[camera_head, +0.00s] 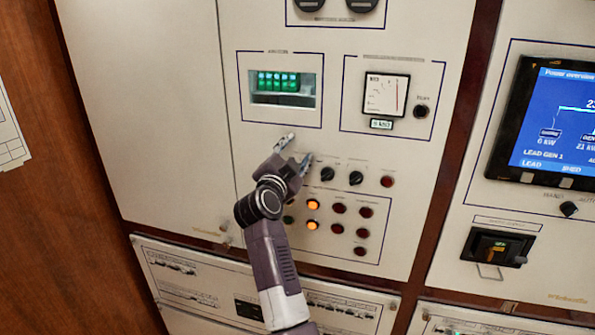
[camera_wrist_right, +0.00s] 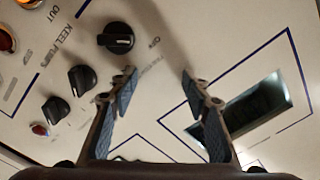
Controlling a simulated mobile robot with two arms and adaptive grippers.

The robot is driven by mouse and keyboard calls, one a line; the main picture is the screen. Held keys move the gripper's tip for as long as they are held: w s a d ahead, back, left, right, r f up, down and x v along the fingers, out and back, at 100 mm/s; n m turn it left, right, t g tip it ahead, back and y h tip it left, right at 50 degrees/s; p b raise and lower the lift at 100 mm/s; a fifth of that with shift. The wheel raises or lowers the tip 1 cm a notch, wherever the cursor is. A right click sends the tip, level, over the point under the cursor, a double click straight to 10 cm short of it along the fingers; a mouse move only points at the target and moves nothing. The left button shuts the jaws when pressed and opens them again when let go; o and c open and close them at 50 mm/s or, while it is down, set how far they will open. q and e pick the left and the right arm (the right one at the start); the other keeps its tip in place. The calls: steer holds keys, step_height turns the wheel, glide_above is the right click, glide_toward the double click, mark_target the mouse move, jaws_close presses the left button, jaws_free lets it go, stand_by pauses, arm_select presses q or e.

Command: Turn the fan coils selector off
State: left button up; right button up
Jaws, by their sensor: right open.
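My right gripper (camera_head: 295,151) is open and empty in front of the upper left part of the lamp-and-switch panel. In the right wrist view, its two fingers (camera_wrist_right: 159,77) are apart with bare panel between them. A black rotary selector (camera_wrist_right: 116,38) sits just beyond the left fingertip, not between the fingers. Its label is too blurred to read surely, so I cannot confirm it is the fan coils selector. In the head view my gripper hides this selector. Two more black selectors (camera_wrist_right: 82,80) (camera_wrist_right: 55,109) stand beside it; they show in the head view (camera_head: 327,174) (camera_head: 356,178).
Red and amber lamps (camera_head: 313,205) fill the rows below the selectors. A recessed window with green modules (camera_head: 277,82) and a meter (camera_head: 386,95) lie above. A blue screen (camera_head: 555,118) and a breaker (camera_head: 497,247) are on the right. The panel face is otherwise mostly flat.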

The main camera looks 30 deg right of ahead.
steer(key=r, duration=0.2)
steer(key=shift+s+a+r, duration=0.15)
steer(key=shift+a+r, duration=0.15)
steer(key=shift+r, duration=0.1)
steer(key=shift+d, duration=0.1)
steer(key=shift+d, duration=0.1)
